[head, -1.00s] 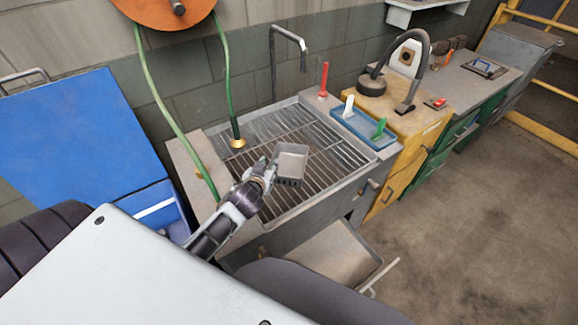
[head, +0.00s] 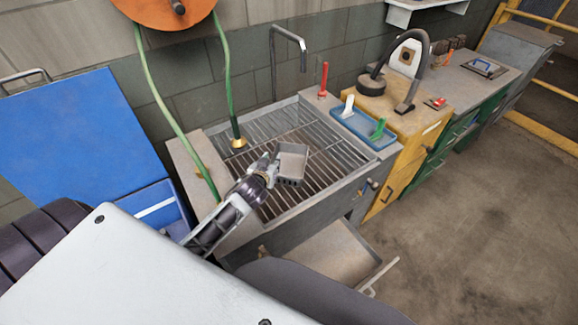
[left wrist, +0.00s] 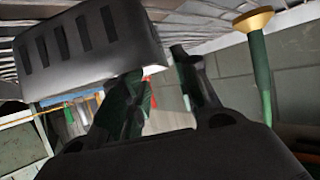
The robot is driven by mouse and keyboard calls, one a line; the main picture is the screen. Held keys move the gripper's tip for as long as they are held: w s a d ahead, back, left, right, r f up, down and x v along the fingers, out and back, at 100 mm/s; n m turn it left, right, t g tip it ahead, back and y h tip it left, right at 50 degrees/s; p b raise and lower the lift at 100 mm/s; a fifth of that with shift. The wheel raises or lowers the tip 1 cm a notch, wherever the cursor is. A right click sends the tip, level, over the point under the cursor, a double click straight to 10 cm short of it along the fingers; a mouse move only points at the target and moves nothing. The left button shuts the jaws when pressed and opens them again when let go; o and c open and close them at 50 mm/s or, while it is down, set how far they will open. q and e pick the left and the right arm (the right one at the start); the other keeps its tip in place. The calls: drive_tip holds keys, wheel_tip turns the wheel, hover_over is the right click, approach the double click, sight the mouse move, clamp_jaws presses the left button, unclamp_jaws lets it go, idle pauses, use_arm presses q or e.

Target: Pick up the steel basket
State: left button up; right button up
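The grey steel basket (head: 292,162) has slotted sides and shows over the sink grating, near the middle of the head view. Its slotted wall fills the upper left of the left wrist view (left wrist: 85,52). My left gripper (head: 272,166) is right against the basket's left side. In the left wrist view its fingers (left wrist: 158,75) stand apart with background between them. One fingertip is partly hidden behind the basket's wall and the other is just past its end. I cannot tell whether they touch it. My right gripper is not in view.
The sink (head: 342,178) has a rod grating and a tall faucet (head: 274,65). A green hose with a brass nozzle (head: 238,143) hangs behind the arm. A blue tray (head: 362,128) with brushes sits at the sink's right. An open drawer (head: 335,255) juts out below.

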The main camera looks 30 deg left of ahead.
sight(272, 159)
use_arm(q)
drive_tip(key=shift+a+p+x, duration=0.25)
drive_tip(key=shift+p+x, duration=0.05)
drive_tip(key=shift+x, duration=2.2)
drive_tip(key=shift+f, duration=0.1)
drive_tip(key=shift+s, duration=0.1)
clamp_jaws()
